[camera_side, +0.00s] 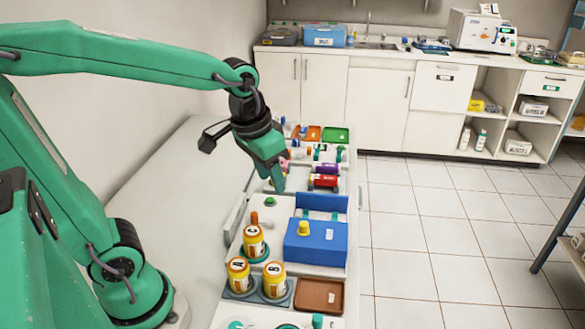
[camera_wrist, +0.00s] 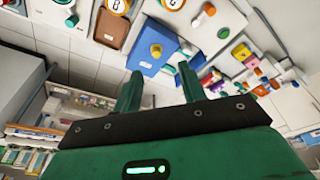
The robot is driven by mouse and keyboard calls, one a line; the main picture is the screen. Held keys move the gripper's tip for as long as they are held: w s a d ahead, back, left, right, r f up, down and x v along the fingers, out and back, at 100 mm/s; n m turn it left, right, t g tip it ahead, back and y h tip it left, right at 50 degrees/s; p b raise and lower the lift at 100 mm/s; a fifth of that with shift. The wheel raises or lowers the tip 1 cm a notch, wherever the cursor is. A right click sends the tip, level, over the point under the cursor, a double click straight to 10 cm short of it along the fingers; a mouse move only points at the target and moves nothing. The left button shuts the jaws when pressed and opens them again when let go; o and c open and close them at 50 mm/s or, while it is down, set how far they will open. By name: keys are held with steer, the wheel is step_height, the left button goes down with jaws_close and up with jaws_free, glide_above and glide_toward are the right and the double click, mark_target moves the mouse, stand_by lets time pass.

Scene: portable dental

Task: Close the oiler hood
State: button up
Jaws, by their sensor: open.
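A blue box (camera_side: 325,248) with a yellow knob (camera_side: 303,228) on top stands on the white bench. A narrow blue panel (camera_side: 325,202) stands behind it; I cannot tell for certain which part is the oiler hood, or how far open it is. My gripper (camera_side: 279,186) is above the bench, behind and left of the blue box, apart from it and pointing down. In the wrist view, the blue box (camera_wrist: 149,62) and knob (camera_wrist: 156,50) lie beyond my fingers. My gripper (camera_wrist: 160,70) is open there, with nothing between the fingers.
Yellow jars with letter labels (camera_side: 238,275) stand left of and in front of the blue box. A brown tray (camera_side: 320,296) lies in front. Red and purple items (camera_side: 324,176) and a green tray (camera_side: 336,134) lie farther back.

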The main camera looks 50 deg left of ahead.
mark_target(303, 223)
steer(key=shift+w+d+f+g, duration=0.3)
steer(key=shift+w+f+g, duration=0.15)
steer(key=shift+w+f, duration=0.7)
steer(key=shift+w+d+f+g, duration=0.3)
steer(key=shift+w+f+g, duration=0.2)
steer(key=shift+w+f, duration=0.65)
steer(key=shift+w+d+f+g, duration=0.3)
steer(key=shift+w+f+g, duration=0.15)
steer(key=shift+w+f, duration=0.65)
steer(key=shift+w+r, duration=0.2)
steer(key=shift+f, duration=0.1)
steer(key=shift+f, duration=3.8)
steer(key=shift+c, duration=0.2)
jaws_close()
